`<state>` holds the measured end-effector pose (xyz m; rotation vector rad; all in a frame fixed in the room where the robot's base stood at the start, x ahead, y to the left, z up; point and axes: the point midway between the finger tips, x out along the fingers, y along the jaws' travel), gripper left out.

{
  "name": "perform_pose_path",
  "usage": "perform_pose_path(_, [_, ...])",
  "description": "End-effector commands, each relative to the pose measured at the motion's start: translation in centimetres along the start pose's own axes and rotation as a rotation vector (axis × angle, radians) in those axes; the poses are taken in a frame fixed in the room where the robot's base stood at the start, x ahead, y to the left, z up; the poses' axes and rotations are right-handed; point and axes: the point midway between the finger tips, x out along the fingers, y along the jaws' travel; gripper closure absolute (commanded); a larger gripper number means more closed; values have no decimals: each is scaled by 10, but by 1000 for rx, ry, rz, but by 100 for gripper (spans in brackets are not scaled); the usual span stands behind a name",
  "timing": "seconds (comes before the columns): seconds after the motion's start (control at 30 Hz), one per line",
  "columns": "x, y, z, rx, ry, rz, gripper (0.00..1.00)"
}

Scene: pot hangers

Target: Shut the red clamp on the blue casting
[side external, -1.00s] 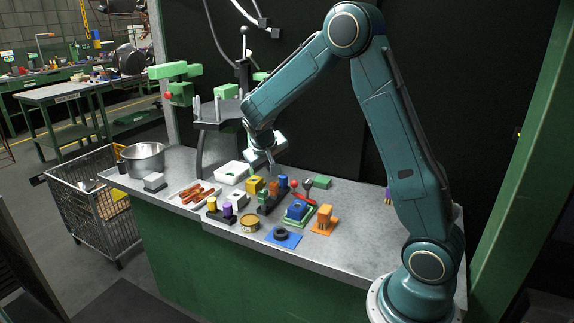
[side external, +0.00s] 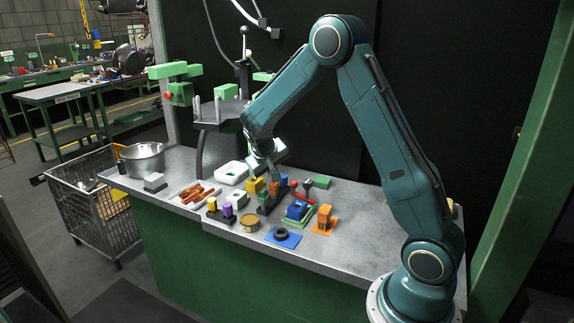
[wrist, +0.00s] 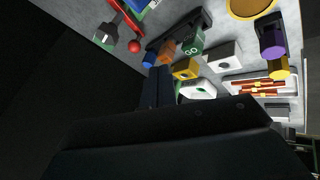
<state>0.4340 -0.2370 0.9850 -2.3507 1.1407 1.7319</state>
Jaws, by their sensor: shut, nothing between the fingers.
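The red clamp (side external: 304,198) stands just behind the blue casting, with a red ball end and a grey knob beside it. It also shows in the wrist view (wrist: 128,29), cut by the top edge. I cannot tell whether its arm is raised or lowered. The blue casting (side external: 297,210) sits on a green base; only a blue sliver shows in the wrist view (wrist: 135,4). My gripper (side external: 272,179) is shut and empty, pointing down above the dark rail's blocks, left of the clamp. Its dark fingers show in the wrist view (wrist: 158,84).
A dark rail (wrist: 203,27) holds orange (side external: 274,188), blue and green (side external: 263,197) pieces, close to my fingers. An orange part (side external: 325,218) stands right of the casting. The bench's right side is fairly clear.

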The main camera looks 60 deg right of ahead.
Motion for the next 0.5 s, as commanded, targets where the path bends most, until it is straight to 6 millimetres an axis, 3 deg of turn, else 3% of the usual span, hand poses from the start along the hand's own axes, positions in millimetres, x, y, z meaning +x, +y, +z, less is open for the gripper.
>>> perform_pose_path(0.5, [72,0,1,0,-3,1,100])
